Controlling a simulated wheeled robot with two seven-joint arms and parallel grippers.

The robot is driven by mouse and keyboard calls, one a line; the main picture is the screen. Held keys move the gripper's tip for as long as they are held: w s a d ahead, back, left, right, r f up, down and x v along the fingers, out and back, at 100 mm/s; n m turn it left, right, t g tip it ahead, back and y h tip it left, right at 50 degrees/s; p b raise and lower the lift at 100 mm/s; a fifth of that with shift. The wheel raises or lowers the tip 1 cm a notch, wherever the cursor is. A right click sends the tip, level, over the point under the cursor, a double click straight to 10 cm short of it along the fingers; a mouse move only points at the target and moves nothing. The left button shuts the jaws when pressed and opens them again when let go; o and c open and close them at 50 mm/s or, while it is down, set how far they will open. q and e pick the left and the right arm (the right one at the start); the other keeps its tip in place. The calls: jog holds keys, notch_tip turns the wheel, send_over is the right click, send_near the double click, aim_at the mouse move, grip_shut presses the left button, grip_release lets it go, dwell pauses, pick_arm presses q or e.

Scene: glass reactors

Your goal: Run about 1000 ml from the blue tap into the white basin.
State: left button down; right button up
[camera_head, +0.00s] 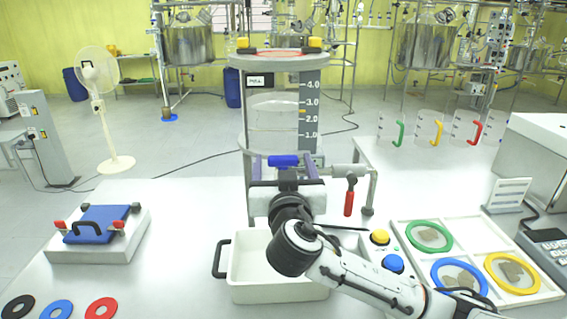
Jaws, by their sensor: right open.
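The blue tap (283,161) is a blue lever handle low on the front of a clear glass vessel (272,110) with a scale marked 1.0 to 4.0. My right gripper (284,168) is open, with one finger on each side of the blue handle; I cannot tell whether they touch it. The gripper body hides the tap's outlet. The white basin (245,292) stands on the table below, partly hidden by my right arm, with a black handle at its left. I see no stream of liquid. My left gripper is not in view.
A red-handled valve (348,197) is just right of my gripper. A yellow button (380,237) and a blue button (393,263) are by my forearm. A tray with coloured rings (398,228) lies at right. A blue-topped box (98,252) is at left. Table between box and basin is clear.

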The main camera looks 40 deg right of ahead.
jog(key=c, duration=1.1)
jog(key=shift+o, duration=0.2)
